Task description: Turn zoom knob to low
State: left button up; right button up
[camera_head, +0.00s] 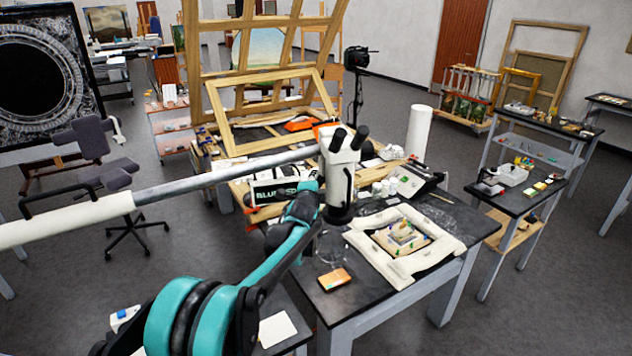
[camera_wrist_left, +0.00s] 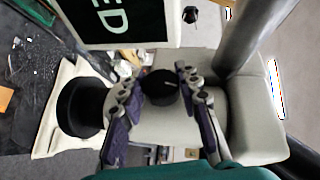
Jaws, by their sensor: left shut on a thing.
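The white stereo microscope (camera_head: 341,168) hangs from a long boom arm (camera_head: 232,176) over the front worktable. In the head view its zoom knob is hidden behind my left gripper (camera_head: 304,205), which is at the left side of the microscope body. In the left wrist view the black round zoom knob (camera_wrist_left: 160,88) with a pale index line sits on the white housing (camera_wrist_left: 185,125). The two fingers of my left gripper (camera_wrist_left: 156,90) are on either side of it, shut on it. My right gripper is not in view.
A padded white cradle (camera_head: 374,252) with a gilt fragment (camera_head: 401,238) lies on the dark worktable (camera_head: 330,307). An orange box (camera_head: 335,279) is near the front edge. A sign panel (camera_wrist_left: 120,20) stands close to the gripper. Jars and wooden frames stand behind.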

pick_arm(q)
jog(key=g+p, duration=0.2)
jog(key=shift+r+n+g, duration=0.25)
jog(key=shift+n+g, duration=0.05)
jog(key=shift+n, duration=0.1)
jog(key=shift+f+n+g+h+p, duration=0.1)
jog(key=shift+n+g+h+p, duration=0.3)
jog(key=shift+g+p, duration=1)
jog(key=shift+f, duration=0.1)
jog(key=o, duration=1.2)
jog(key=shift+c, duration=0.2)
jog(key=v, duration=1.2)
